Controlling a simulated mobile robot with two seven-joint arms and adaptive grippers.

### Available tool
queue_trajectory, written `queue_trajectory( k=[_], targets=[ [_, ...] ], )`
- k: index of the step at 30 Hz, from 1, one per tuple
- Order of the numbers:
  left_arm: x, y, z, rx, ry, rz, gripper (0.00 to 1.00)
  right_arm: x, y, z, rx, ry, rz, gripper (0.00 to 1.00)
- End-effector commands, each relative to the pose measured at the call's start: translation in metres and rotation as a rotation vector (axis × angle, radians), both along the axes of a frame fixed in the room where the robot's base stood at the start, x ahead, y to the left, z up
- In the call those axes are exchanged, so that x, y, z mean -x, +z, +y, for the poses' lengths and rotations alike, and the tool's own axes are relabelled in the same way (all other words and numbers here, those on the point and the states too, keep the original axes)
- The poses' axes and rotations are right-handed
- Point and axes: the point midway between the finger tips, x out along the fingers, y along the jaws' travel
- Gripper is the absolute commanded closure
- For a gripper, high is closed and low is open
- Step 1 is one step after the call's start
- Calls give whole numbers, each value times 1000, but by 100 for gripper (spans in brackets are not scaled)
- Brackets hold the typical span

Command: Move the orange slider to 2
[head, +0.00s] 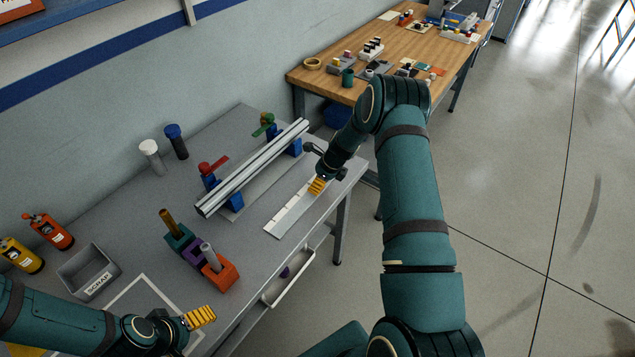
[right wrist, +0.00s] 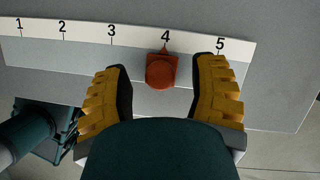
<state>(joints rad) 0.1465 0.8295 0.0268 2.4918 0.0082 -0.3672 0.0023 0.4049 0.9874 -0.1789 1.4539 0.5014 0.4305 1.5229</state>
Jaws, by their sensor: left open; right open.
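The orange slider (right wrist: 161,70) is a small red-orange block with a round knob and a pointed tip. In the right wrist view its tip stands at the 4 on a white scale strip (right wrist: 85,35) numbered 1 to 5. My right gripper (right wrist: 162,75) is open, with one yellow finger on each side of the slider and a gap to each. In the head view the right gripper (head: 318,186) is over the far end of the strip (head: 288,214) and hides the slider. My left gripper (head: 200,317) is open and empty over the near part of the table.
An aluminium rail (head: 250,170) with blue clamps lies beside the strip. Purple, teal and orange holders (head: 220,275) stand nearer. A grey bin (head: 88,271) and bottles (head: 47,231) are at the left. The table's front edge runs close to the strip.

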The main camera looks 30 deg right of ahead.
Motion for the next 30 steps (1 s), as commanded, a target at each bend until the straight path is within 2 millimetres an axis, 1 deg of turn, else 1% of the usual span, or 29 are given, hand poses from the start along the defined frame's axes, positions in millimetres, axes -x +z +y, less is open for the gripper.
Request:
queue_trajectory(
  k=[4,12,13,14,15,17,18,26,29,30],
  targets=[
    [0,0,0,0,0,0,15,-2,-7,2,0,0,0,42],
    [0,0,0,0,0,0,15,-2,-7,2,-1,0,-1,42],
    [0,0,0,0,0,0,15,-2,-7,2,-1,0,-1,46],
    [0,0,0,0,0,0,15,-2,-7,2,-1,0,-1,57],
    [0,0,0,0,0,0,15,-2,-7,2,-1,0,-1,71],
    [0,0,0,0,0,0,15,-2,-7,2,-1,0,-1,92],
    [0,0,0,0,0,0,15,-2,-7,2,-1,0,-1,100],
    [0,0,0,0,0,0,15,-2,-7,2,-1,0,-1,100],
    [0,1,0,0,0,0,15,-1,-7,8,-3,1,0,100],
    [0,2,0,0,0,0,15,1,-7,13,-3,1,0,100]
  ],
)
